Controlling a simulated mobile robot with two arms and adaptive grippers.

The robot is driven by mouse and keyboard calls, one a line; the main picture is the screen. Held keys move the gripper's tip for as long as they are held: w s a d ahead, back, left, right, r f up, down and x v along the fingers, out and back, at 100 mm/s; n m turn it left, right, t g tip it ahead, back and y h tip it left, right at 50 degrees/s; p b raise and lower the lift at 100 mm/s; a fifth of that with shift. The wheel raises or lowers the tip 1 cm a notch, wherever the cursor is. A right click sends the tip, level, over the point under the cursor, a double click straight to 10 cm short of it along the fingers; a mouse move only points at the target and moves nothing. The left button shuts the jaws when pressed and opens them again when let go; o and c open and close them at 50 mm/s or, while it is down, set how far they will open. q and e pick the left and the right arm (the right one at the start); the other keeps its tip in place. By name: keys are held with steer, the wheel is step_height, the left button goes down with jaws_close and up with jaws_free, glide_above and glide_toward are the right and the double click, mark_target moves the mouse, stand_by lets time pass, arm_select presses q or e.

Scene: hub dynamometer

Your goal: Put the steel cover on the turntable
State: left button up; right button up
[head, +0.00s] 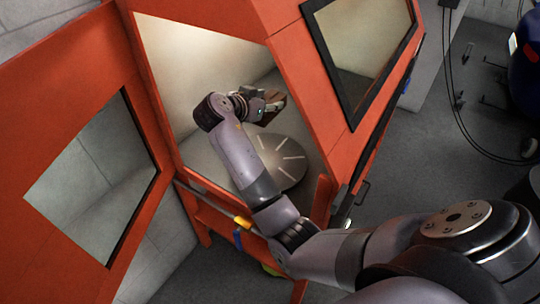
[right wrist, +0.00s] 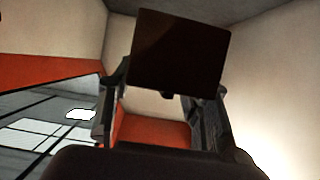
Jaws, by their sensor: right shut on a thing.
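The turntable (head: 284,158) is a round grey disc with pale radial slots, inside the orange cabinet. My right gripper (head: 266,104) is inside the cabinet, above the far side of the turntable. It is shut on a dark brown, flat, square-edged piece (head: 274,109), which I take for the steel cover. In the right wrist view the cover (right wrist: 180,50) is a dark plate between the fingers of my right gripper (right wrist: 163,105). It appears held clear of the turntable, though the exact gap cannot be told. My left gripper is not in view.
The cabinet's orange door (head: 60,90) with a window stands open at the left. An orange frame with a dark-edged window (head: 365,50) bounds the opening on the right. The sill (head: 215,207) runs under my forearm. Cables (head: 450,100) hang at the right.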

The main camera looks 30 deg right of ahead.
step_height(320, 180, down, 14)
steer(key=b, duration=0.9)
steer(key=shift+b, duration=0.3)
steer(key=shift+f+b, duration=0.45)
steer(key=shift+f, duration=0.25)
step_height(320, 180, down, 4)
steer(key=b, duration=0.3)
steer(key=o, duration=1.5)
